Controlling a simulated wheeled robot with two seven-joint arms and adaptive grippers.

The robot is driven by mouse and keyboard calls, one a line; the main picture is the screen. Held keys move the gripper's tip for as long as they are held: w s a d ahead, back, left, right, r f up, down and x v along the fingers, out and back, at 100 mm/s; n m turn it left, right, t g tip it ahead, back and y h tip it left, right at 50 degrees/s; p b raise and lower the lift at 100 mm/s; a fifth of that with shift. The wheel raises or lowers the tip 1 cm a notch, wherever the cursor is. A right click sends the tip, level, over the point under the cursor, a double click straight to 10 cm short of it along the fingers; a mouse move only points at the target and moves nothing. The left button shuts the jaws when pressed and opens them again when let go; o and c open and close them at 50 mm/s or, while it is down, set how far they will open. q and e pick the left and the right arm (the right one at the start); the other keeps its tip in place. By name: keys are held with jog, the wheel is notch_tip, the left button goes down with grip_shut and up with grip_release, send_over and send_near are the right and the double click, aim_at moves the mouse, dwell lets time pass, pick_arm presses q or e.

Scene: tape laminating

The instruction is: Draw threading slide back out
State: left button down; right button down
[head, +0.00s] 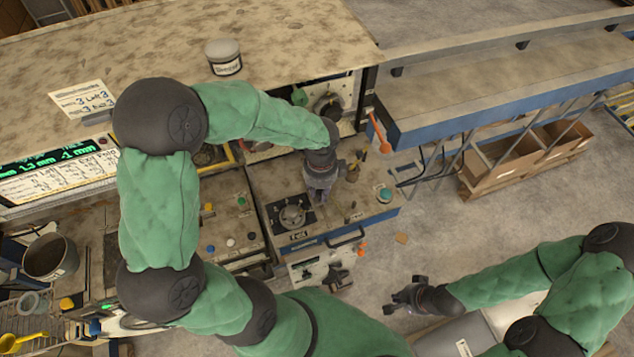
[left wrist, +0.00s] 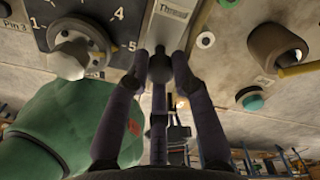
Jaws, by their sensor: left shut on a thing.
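The threading slide (left wrist: 170,24) is a pale grey bar labelled "Thread" in the left wrist view, with a dark round knob (left wrist: 160,68) at its near end. My left gripper (left wrist: 162,62) has its fingers closed around this knob. In the head view my left gripper (head: 319,196) reaches down over the machine's worn top panel, and its hand hides the slide there. My right gripper (head: 405,297) is away from the machine, over the floor at the lower right, with its fingers apart and nothing visible between them.
A numbered dial (head: 293,215) sits just left of my left gripper; it also shows in the left wrist view (left wrist: 78,48). A green button (head: 385,195) is to the right. A grey tub (head: 223,56) stands on the back bench. Open floor lies right of the machine.

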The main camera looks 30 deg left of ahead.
pick_arm(q)
jog(key=s+d, duration=0.7)
jog(key=d, duration=0.2)
jog(key=shift+s, duration=0.4)
jog(key=c, duration=1.2)
grip_release()
jog(key=shift+c, duration=0.2)
jog(key=shift+o, duration=1)
jog(key=shift+s+d, duration=0.1)
jog(key=shift+d, duration=0.15)
jog(key=shift+a+r, duration=0.1)
jog(key=shift+a, duration=0.05)
notch_tip(320, 180, up, 12)
